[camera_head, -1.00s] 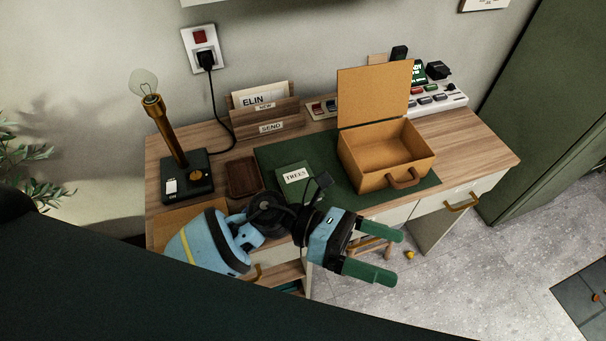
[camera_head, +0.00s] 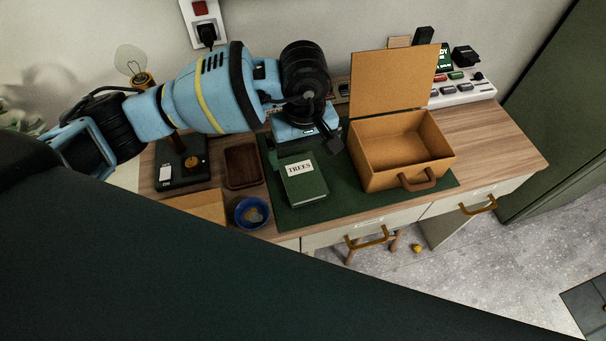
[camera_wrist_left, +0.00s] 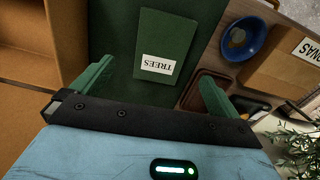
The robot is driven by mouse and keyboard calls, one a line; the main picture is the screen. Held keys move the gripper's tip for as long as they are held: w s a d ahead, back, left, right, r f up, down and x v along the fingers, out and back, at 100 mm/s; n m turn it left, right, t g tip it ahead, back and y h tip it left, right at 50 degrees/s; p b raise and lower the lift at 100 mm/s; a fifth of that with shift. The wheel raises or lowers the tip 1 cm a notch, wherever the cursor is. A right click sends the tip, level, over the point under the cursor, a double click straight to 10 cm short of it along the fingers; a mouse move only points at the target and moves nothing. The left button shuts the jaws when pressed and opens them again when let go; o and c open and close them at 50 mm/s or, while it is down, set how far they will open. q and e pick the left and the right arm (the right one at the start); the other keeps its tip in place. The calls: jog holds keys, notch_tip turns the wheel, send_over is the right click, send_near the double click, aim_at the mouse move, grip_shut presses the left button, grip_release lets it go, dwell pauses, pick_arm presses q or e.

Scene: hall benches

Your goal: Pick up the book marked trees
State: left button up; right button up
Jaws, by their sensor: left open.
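The green book marked TREES (camera_head: 303,183) lies flat on the dark green desk mat (camera_head: 398,201), its white label towards the back. It also shows in the left wrist view (camera_wrist_left: 163,40), label upside down, centred between and beyond my fingers. My left gripper (camera_head: 305,143) hangs over the mat at the book's back edge; its fingers are mostly hidden in the head view. In the left wrist view the green fingers (camera_wrist_left: 155,88) are wide apart with nothing between them. My right gripper is in neither view.
An open orange case (camera_head: 402,150) stands right of the book, its lid up. Left of the book are a brown tray (camera_head: 243,167), a blue bowl (camera_head: 252,212) and a lamp base (camera_head: 182,163). A white power strip (camera_head: 463,88) is at the back right.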

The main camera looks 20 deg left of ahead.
aim_at(302, 175)
pick_arm(q)
jog(key=shift+f, duration=1.3)
jog(key=shift+a+f, duration=0.2)
jog(key=shift+f, duration=2.4)
jog(key=c, duration=1)
jog(key=shift+c, duration=0.3)
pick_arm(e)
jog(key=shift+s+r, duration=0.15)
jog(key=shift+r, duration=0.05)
pick_arm(q)
jog(key=shift+r, duration=0.1)
jog(key=shift+r, duration=0.35)
jog(key=r, duration=0.2)
jog(key=shift+s+d+r, duration=0.15)
jog(key=shift+d+r, duration=0.05)
jog(key=shift+r, duration=0.2)
jog(key=s+d+r+b, duration=0.1)
jog(key=s+d, duration=0.9)
jog(key=s, duration=0.1)
jog(key=shift+s+d+r, duration=0.15)
jog(key=shift+d+r, duration=0.05)
jog(key=shift+d, duration=0.1)
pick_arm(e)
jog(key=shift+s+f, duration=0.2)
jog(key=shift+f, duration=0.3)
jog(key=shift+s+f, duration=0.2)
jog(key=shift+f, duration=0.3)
